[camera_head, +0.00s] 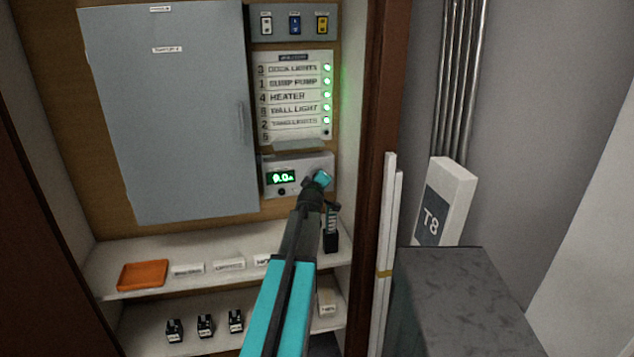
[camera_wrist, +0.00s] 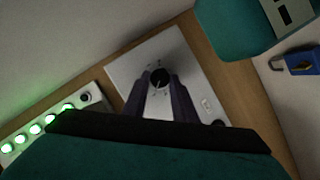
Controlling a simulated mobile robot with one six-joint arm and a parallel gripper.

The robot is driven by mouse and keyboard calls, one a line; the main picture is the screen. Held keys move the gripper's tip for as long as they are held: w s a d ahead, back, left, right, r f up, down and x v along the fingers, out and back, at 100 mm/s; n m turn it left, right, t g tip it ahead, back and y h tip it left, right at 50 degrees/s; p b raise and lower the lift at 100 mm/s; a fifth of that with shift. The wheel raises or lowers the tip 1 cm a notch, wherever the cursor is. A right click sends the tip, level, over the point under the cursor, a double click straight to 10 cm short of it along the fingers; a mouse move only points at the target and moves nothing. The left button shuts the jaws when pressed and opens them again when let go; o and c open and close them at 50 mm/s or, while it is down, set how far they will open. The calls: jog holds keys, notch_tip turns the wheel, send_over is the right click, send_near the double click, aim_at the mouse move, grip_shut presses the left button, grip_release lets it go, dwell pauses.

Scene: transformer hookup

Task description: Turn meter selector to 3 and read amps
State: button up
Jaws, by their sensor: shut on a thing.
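The meter (camera_head: 299,177) is a pale box on the back wall of the cabinet, below the label panel. Its green display (camera_head: 281,177) seems to read 0.0, with a small unit mark after it. In the wrist view, the meter's plate (camera_wrist: 128,70) carries a round black selector knob (camera_wrist: 160,77). My gripper (camera_wrist: 165,92) has its two dark fingers on either side of the knob and is shut on it. In the head view my gripper (camera_head: 318,184) covers the right part of the meter, hiding the knob. The position marks around the knob are too small to read.
The label panel (camera_head: 294,97) above has several lit green lamps. A grey cabinet door (camera_head: 175,110) is at left. Below, a shelf holds an orange tray (camera_head: 143,275) and label strips. A blue padlock (camera_wrist: 301,61) shows at right in the wrist view.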

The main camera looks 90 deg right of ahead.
jog(key=shift+s+b, duration=0.1)
jog(key=shift+b, duration=0.25)
jog(key=m+t+b, duration=0.1)
jog(key=m+b, duration=0.1)
jog(key=m+t+y+b, duration=0.1)
jog(key=m+b, duration=0.1)
jog(key=b, duration=0.1)
jog(key=m+t+y+b, duration=0.1)
jog(key=m+t+b, duration=0.1)
jog(key=m, duration=0.1)
jog(key=shift+s+d+r, duration=0.2)
jog(key=shift+s+r, duration=0.05)
jog(key=shift+s, duration=0.15)
jog(key=o, duration=1)
jog(key=shift+o, duration=0.2)
jog(key=shift+a, duration=0.15)
jog(key=b+v, duration=0.1)
jog(key=v, duration=0.6)
